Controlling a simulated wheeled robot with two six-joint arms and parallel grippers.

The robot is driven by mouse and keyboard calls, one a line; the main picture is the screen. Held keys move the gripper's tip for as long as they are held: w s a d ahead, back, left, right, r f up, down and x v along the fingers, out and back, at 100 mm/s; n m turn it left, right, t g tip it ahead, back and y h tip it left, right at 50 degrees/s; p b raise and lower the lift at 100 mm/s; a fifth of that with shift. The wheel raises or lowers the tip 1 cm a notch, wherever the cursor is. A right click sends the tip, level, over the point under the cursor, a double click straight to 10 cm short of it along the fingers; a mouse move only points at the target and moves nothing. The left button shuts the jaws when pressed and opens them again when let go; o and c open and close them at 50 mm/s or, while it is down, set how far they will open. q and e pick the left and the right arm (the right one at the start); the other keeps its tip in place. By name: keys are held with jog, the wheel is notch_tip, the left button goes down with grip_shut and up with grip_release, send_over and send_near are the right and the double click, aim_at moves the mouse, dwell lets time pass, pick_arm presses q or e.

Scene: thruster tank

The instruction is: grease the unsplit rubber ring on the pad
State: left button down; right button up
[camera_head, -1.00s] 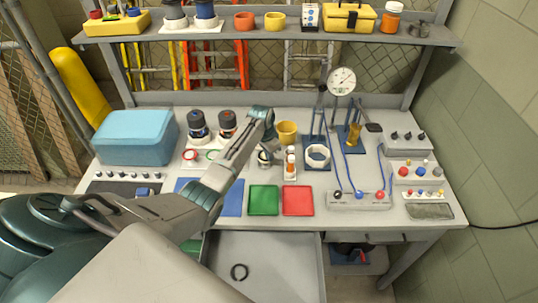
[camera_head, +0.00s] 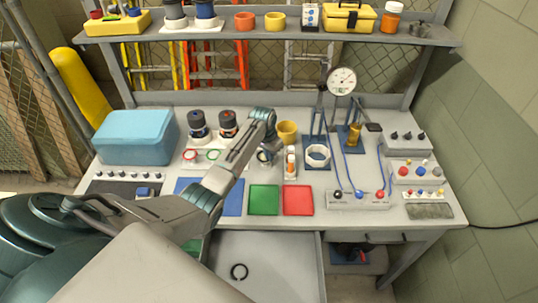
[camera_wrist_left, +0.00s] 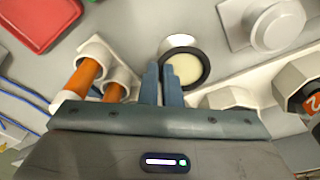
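A black rubber ring (camera_wrist_left: 206,68) is at the fingertips of my left gripper (camera_wrist_left: 162,78), which also shows in the head view (camera_head: 268,142). The fingers are close together and appear shut on the ring's near-left edge. The ring looks whole, though its part between the fingers is hidden. A white pot of cream-coloured grease (camera_wrist_left: 180,41) is just beneath it; the grease shows through the ring. I cannot tell whether the ring touches the grease. A blue pad (camera_head: 233,200) is in front of the pot, partly behind my left arm. My right gripper is not in view.
A green mat (camera_head: 264,200) and a red mat (camera_head: 298,200) lie empty. A white holder with orange-and-white tubes (camera_head: 291,162) stands beside the pot, and a yellow cup (camera_head: 287,133) behind.

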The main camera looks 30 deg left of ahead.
pick_arm(q)
jog(key=shift+m, duration=1)
jog(key=shift+w+r, duration=0.1)
jog(key=shift+r, duration=2.9)
jog(key=shift+f, duration=0.15)
